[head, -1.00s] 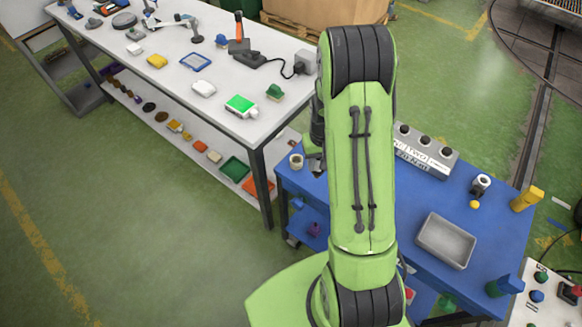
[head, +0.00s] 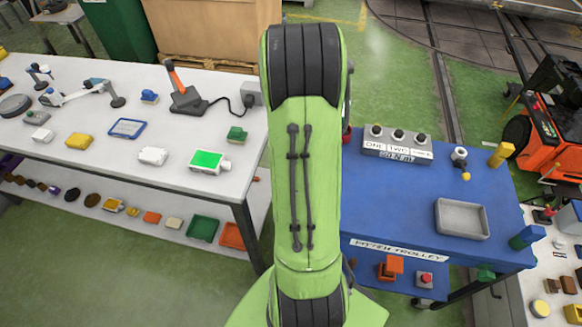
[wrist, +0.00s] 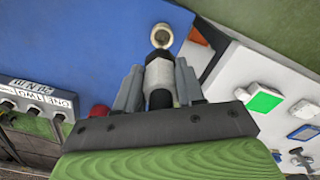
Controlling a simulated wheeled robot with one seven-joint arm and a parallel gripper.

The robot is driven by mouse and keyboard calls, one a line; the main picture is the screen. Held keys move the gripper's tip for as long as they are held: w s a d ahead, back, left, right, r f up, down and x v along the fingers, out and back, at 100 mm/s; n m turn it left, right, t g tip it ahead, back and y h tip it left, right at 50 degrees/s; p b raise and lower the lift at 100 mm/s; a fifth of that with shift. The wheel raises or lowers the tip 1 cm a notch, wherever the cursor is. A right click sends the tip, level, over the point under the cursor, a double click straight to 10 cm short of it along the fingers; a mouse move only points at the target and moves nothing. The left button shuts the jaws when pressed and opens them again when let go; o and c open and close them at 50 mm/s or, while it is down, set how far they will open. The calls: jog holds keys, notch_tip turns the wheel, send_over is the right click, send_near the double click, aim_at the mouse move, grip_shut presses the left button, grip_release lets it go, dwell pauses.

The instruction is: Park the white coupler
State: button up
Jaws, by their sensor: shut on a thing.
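In the wrist view my gripper (wrist: 158,82) is shut on the white coupler (wrist: 160,72), a short pale cylinder with a dark lower end between the two grey fingers. A cream ring with a dark centre (wrist: 161,37) shows just beyond the coupler, over the blue top near its edge. I cannot tell how far apart the ring and coupler are. In the head view my green arm hides the gripper, the coupler and that ring.
The blue trolley (head: 400,215) carries a grey box with three dark knobs (head: 397,143), a grey tray (head: 462,219), a white-and-black cylinder (head: 459,156) and a yellow block (head: 500,154). A crowded white table (head: 110,175) stands to the left. Green floor lies between.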

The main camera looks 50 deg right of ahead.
jog(key=shift+w+a+f+b, duration=0.1)
jog(key=shift+w+f+b, duration=0.15)
jog(key=shift+f+b, duration=0.1)
notch_tip(320, 180, down, 5)
jog(key=b, duration=0.4)
jog(key=shift+f+b, duration=0.1)
jog(key=shift+b, duration=0.2)
jog(key=shift+s+f+b, duration=0.1)
jog(key=shift+f+b, duration=1.9)
jog(key=shift+f, duration=0.1)
dwell(0.8)
jog(key=o, duration=1.2)
jog(key=shift+o, duration=0.2)
notch_tip(320, 180, up, 16)
jog(key=p, duration=0.3)
jog(key=shift+f, duration=0.1)
